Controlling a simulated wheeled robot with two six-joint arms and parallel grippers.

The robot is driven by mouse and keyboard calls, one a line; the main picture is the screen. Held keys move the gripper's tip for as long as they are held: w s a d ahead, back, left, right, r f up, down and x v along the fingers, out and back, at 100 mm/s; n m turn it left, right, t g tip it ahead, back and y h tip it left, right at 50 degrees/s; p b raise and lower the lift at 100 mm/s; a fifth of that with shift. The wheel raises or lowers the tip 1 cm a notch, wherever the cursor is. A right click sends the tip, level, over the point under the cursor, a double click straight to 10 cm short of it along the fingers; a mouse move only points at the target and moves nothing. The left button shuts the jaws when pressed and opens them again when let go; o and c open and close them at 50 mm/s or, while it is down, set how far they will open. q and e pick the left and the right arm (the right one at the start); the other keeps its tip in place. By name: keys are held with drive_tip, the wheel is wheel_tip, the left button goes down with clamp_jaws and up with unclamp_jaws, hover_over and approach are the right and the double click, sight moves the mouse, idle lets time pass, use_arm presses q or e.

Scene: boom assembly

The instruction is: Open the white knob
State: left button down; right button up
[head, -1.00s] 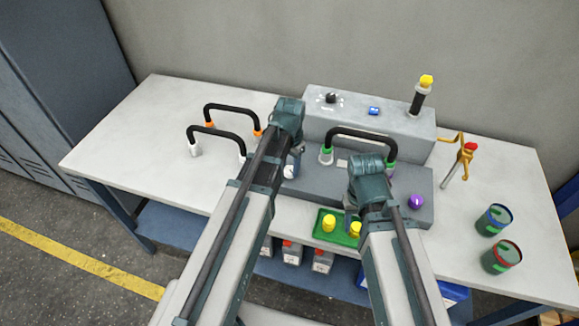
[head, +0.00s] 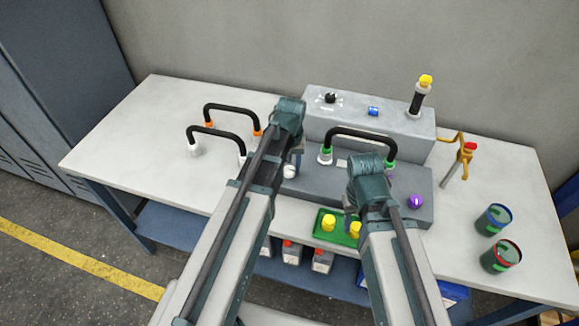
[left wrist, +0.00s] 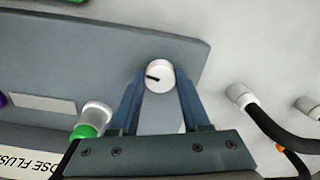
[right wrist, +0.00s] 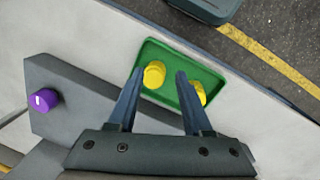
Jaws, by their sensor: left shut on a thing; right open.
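The white knob (left wrist: 159,72) is round with a dark pointer line on its face. It is on the sloped grey panel (left wrist: 100,45) and also shows in the head view (head: 290,171). My left gripper (left wrist: 160,82) is shut on the knob, with one finger on each side of it. In the head view my left gripper (head: 293,163) partly hides the knob. My right gripper (right wrist: 160,76) is open above the green tray (right wrist: 208,70), near a yellow piece (right wrist: 154,74), and holds nothing. It shows in the head view (head: 352,222) too.
A purple knob (head: 416,201) is on the panel's right. A black handle with green ends (head: 362,134) stands behind. A grey box (head: 345,125) carries a black knob (head: 330,97) and a blue piece (head: 373,111). Two more handles stand left; cans (head: 501,256) stand right.

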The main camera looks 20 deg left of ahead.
sight(290, 170)
idle(0.4)
use_arm(q)
drive_tip(key=shift+c, duration=1.8)
unclamp_jaws()
drive_tip(key=shift+r, duration=0.1)
use_arm(e)
drive_tip(key=shift+r, duration=0.15)
use_arm(q)
wheel_tip(290, 170, up, 14)
drive_tip(key=p, duration=1.4)
drive_tip(key=shift+d, duration=0.15)
use_arm(e)
wheel_tip(290, 170, up, 14)
drive_tip(key=shift+f, duration=0.2)
use_arm(q)
drive_tip(key=shift+f, duration=0.25)
